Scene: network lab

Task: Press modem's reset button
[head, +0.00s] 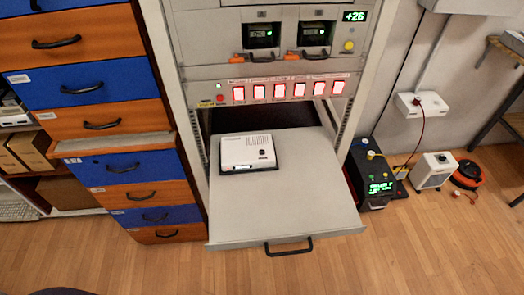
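A small white box, which looks like the modem (240,149), lies flat on the pulled-out grey shelf (285,205) of the rack, towards its back left. I cannot tell which mark is the reset button. Neither of my grippers can be made out in the head view.
Above the shelf, the rack has a row of lit red-and-white switches (285,90). A blue and orange drawer cabinet (130,165) stands close on the left. A black device with a green display (378,185) and a white box (433,170) stand on the floor at right. The front floor is clear.

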